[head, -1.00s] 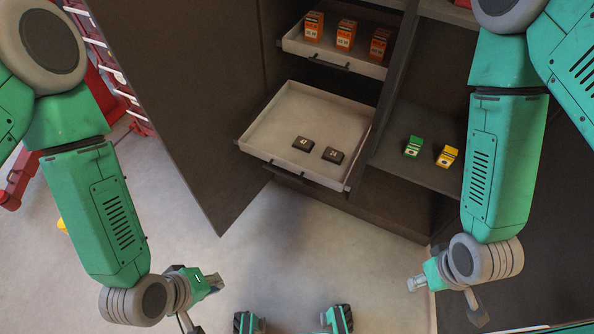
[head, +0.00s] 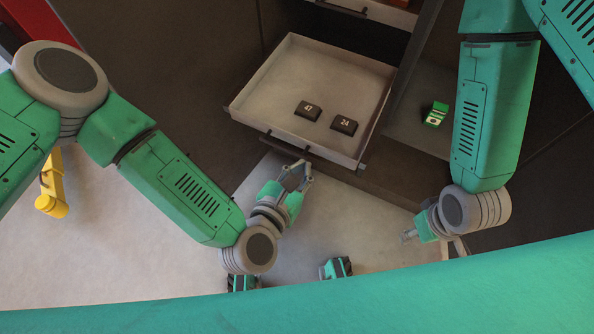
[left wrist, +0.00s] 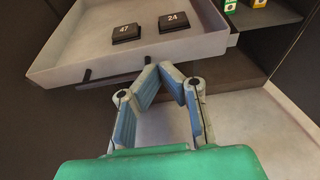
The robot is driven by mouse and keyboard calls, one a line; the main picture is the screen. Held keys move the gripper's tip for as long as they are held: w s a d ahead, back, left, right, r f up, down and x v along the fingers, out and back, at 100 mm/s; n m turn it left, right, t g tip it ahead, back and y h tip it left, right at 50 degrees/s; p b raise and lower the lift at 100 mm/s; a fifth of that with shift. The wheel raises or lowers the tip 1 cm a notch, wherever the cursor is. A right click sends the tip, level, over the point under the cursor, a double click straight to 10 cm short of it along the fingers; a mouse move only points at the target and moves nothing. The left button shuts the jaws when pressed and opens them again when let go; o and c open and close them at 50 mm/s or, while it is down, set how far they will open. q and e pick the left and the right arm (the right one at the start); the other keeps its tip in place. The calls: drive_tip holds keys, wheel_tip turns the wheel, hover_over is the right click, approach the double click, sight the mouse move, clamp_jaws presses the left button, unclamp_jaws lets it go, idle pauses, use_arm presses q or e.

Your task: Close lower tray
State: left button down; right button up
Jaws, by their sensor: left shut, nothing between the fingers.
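The lower tray (head: 300,75) is a light grey, shallow drawer pulled out of the dark cabinet. Two small black blocks, marked 47 (head: 308,109) and 24 (head: 344,125), lie in it. Its dark front handle (head: 288,143) faces me and also shows in the left wrist view (left wrist: 112,78). My left gripper (head: 300,168) is shut and empty, just in front of and below the tray's front edge. In the left wrist view its fingertips (left wrist: 160,70) meet close to the front panel; I cannot tell if they touch it. My right gripper (head: 408,237) hangs lower right, apart from the tray; its jaws are unclear.
An upper tray (head: 350,10) sits partly out above. A dark cabinet door (head: 165,70) stands open at the left. A green box (head: 435,114) is on a shelf right of the tray. A yellow object (head: 50,185) is on the left. The floor in front is clear.

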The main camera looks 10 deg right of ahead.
sight(318, 147)
use_arm(q)
drive_tip(key=b+x, duration=0.1)
drive_tip(key=x, duration=0.3)
drive_tip(key=shift+w+d+f, duration=0.2)
drive_tip(key=shift+d, duration=0.1)
drive_tip(key=shift+w+d+f, duration=0.2)
drive_tip(key=shift+w+d, duration=0.05)
drive_tip(key=shift+w, duration=0.35)
drive_tip(key=shift+w+d, duration=0.1)
